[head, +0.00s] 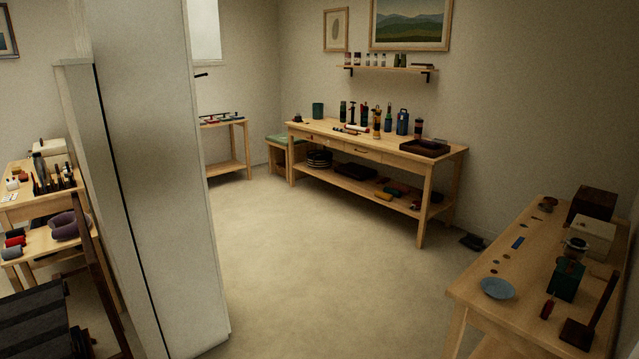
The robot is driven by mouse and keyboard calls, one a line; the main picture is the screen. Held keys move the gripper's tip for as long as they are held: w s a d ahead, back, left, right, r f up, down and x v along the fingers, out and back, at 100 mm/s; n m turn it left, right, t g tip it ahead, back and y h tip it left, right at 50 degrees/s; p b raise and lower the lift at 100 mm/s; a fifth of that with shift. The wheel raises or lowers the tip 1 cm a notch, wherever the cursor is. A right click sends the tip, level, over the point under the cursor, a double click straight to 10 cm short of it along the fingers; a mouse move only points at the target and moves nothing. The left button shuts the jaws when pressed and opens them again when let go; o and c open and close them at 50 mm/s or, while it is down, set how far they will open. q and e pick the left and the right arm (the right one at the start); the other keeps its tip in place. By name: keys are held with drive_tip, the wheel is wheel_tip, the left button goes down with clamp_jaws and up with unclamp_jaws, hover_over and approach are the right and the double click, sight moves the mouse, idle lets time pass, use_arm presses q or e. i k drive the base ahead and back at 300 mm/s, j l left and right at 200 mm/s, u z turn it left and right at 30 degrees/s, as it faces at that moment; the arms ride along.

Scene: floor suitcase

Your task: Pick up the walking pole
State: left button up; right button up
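I cannot make out a walking pole for certain anywhere in the head view. Some slim red, blue and dark items (222,117) lie on a small side table at the back, too small to identify. Neither of my grippers is in view. The area behind the tall pale partition is hidden.
A long wooden workbench (440,158) with bottles, a tray and a lower shelf stands at the back. A wooden table (512,267) with a blue plate (497,288) is at right. A tall pale partition (160,150) blocks the left. The middle floor (310,270) is clear.

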sight(354, 133)
drive_tip(key=i, duration=0.55)
drive_tip(key=i+j+z, duration=0.1)
drive_tip(key=i, duration=0.45)
drive_tip(key=i+j, duration=0.15)
drive_tip(key=i, duration=0.4)
drive_tip(key=i+j+z, duration=0.1)
drive_tip(key=i, duration=0.5)
drive_tip(key=i+j, duration=0.15)
drive_tip(key=i, duration=0.4)
